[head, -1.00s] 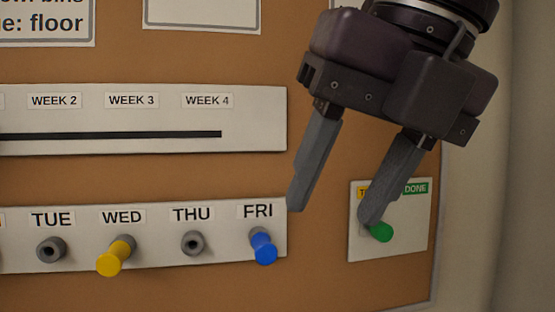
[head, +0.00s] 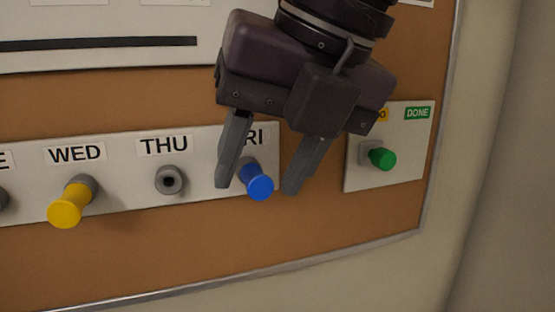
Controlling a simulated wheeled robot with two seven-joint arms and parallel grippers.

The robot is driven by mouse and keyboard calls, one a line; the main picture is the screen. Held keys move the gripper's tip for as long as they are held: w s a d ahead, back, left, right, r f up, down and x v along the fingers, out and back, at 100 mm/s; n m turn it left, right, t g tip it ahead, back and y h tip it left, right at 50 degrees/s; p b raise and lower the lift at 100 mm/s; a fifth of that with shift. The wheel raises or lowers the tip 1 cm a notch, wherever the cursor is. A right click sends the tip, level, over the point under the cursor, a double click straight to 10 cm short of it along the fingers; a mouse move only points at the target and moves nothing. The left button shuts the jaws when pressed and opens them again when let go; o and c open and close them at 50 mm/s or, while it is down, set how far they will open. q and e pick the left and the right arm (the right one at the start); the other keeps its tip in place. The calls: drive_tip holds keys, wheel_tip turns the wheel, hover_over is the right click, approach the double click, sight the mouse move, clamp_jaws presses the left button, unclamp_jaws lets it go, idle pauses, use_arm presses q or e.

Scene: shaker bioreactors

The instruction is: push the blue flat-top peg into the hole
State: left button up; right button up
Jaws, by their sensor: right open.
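The blue flat-top peg (head: 259,187) sticks out of a grey socket (head: 247,165) under the FRI label, on the white day strip. Its flat round head faces me and it tilts slightly down. My right gripper (head: 256,191) is open, with one finger on each side of the blue peg. I cannot tell whether the fingers touch the peg or how far in front of the board they are. The left finger covers part of the FRI label. My left gripper is not in view.
A yellow peg (head: 67,205) sticks out under WED. An empty grey socket (head: 170,180) is under THU. A green peg (head: 381,158) sits on the DONE plate (head: 408,171) at the right. The cork board (head: 330,225) is bare below the strip.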

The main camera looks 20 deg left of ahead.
drive_tip(key=shift+s+d, duration=0.25)
drive_tip(key=shift+c, duration=0.5)
drive_tip(key=c, duration=0.5)
drive_tip(key=shift+a, duration=0.1)
clamp_jaws()
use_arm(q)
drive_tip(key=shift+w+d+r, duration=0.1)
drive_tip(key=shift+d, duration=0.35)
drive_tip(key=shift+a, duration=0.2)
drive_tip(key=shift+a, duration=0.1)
use_arm(e)
drive_tip(key=shift+s+d, duration=0.45)
drive_tip(key=shift+s, duration=0.1)
